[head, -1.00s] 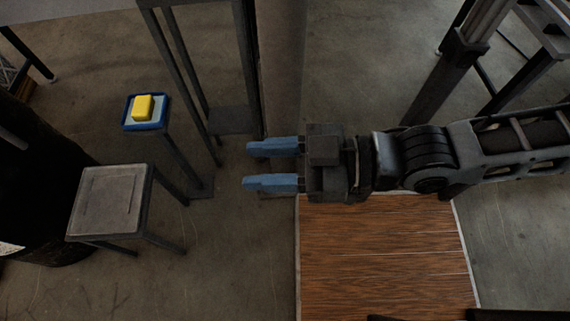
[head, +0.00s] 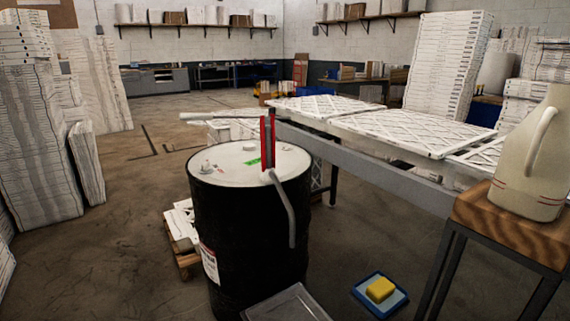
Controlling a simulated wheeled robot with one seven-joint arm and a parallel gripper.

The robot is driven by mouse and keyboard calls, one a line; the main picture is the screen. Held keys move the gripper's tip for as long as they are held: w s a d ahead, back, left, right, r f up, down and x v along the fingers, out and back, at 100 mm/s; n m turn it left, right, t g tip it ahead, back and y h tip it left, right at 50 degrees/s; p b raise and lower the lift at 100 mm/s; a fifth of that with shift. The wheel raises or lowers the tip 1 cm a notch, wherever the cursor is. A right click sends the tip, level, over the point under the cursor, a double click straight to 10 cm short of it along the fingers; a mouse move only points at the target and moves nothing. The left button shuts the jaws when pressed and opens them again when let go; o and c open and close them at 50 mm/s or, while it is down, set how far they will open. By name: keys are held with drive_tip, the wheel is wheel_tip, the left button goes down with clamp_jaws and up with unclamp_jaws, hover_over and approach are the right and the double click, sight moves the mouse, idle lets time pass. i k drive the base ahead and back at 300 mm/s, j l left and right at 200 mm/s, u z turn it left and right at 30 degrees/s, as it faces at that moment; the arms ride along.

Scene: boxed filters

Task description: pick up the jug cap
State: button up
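A cream plastic jug (head: 528,165) with a loop handle stands on a wooden-topped stand (head: 512,232) at the right edge of the head view. The jug's top is partly cut off by the frame edge, and I cannot make out a cap on it. No separate piece that I can clearly tell to be the jug cap shows. My gripper is out of view.
A black drum (head: 247,235) with a white lid and a red-and-grey hand pump (head: 268,140) stands in the middle. A yellow block (head: 380,289) sits on a blue tray (head: 367,305) low down.

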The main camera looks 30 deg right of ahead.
sight(248, 147)
drive_tip(key=i+j+u, duration=0.35)
drive_tip(key=i, duration=0.3)
drive_tip(key=i+u, duration=0.35)
drive_tip(key=i, duration=0.35)
drive_tip(key=i+j, duration=0.1)
drive_tip(key=i, duration=1.85)
drive_tip(key=i+j+z, duration=0.1)
drive_tip(key=i+z, duration=0.3)
drive_tip(key=i+j+z, duration=0.15)
drive_tip(key=i+z, duration=0.25)
drive_tip(key=i+j+z, duration=0.55)
drive_tip(key=z, duration=0.2)
drive_tip(key=i+j+z, duration=0.2)
drive_tip(key=j+z, duration=0.2)
drive_tip(key=j, duration=0.2)
drive_tip(key=i+j+z, duration=0.15)
drive_tip(key=j+z, duration=0.6)
drive_tip(key=j, duration=0.25)
drive_tip(key=j+z, duration=0.4)
drive_tip(key=j, duration=0.2)
drive_tip(key=i+l, duration=0.15)
drive_tip(key=l, duration=0.15)
drive_tip(key=i+l, duration=0.15)
drive_tip(key=l, duration=0.15)
drive_tip(key=i+l, duration=0.15)
drive_tip(key=l, duration=0.2)
drive_tip(key=z, duration=0.05)
